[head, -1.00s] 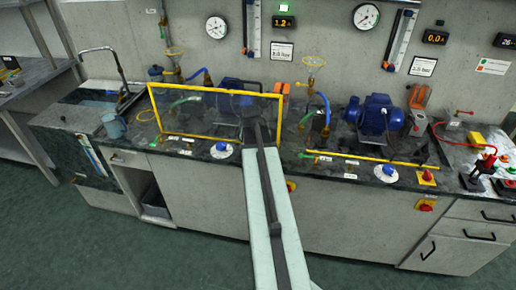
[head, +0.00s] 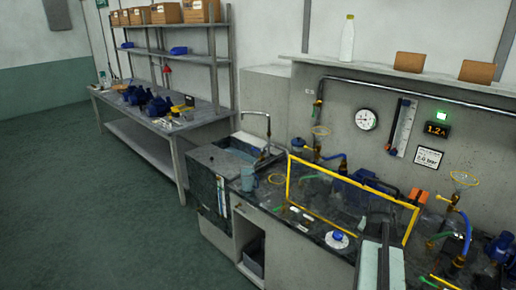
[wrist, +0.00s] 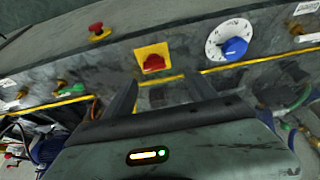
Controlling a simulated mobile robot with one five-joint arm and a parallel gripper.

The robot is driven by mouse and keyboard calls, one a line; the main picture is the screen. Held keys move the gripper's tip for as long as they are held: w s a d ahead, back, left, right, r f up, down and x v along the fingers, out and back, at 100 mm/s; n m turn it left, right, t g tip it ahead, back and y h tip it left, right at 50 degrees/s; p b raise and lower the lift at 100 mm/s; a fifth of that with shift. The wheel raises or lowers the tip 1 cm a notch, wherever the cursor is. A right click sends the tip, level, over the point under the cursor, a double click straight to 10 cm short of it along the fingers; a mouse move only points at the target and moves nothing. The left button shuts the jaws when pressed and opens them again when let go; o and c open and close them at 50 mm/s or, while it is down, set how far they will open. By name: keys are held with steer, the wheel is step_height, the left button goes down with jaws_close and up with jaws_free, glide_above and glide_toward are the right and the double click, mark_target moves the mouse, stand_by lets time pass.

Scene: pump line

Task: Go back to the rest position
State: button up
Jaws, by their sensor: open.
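My gripper (wrist: 160,82) shows in the wrist view with its two dark fingers apart and nothing visible between them. In the head view my arm reaches up from the lower right, in front of the clear guard with a yellow frame (head: 290,180). The fingertips are too small and dark to make out there.
The pump bench (head: 310,243) runs along the wall, with a sink at its left end. A red button (wrist: 97,31) stands on it in the wrist view. A steel worktable (head: 200,118) with blue parts stands at the far left. The green floor (head: 100,220) at left is clear.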

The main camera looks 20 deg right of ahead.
steer(key=w+a+n+y, duration=0.1)
steer(key=w+a+n, duration=0.3)
steer(key=a, duration=0.8)
steer(key=w+a+n+y, duration=0.1)
steer(key=w+a, duration=0.6)
steer(key=a, duration=0.6)
steer(key=s+a+f+n+g+y, duration=0.1)
steer(key=s+a+n, duration=0.2)
steer(key=a, duration=0.6)
steer(key=s+a+n+g, duration=0.1)
steer(key=s+a+n, duration=0.2)
steer(key=s+a, duration=0.2)
steer(key=a, duration=0.3)
steer(key=shift+a+f+n+y, duration=0.3)
steer(key=shift+a+f+y, duration=0.05)
steer(key=shift+f+y, duration=0.05)
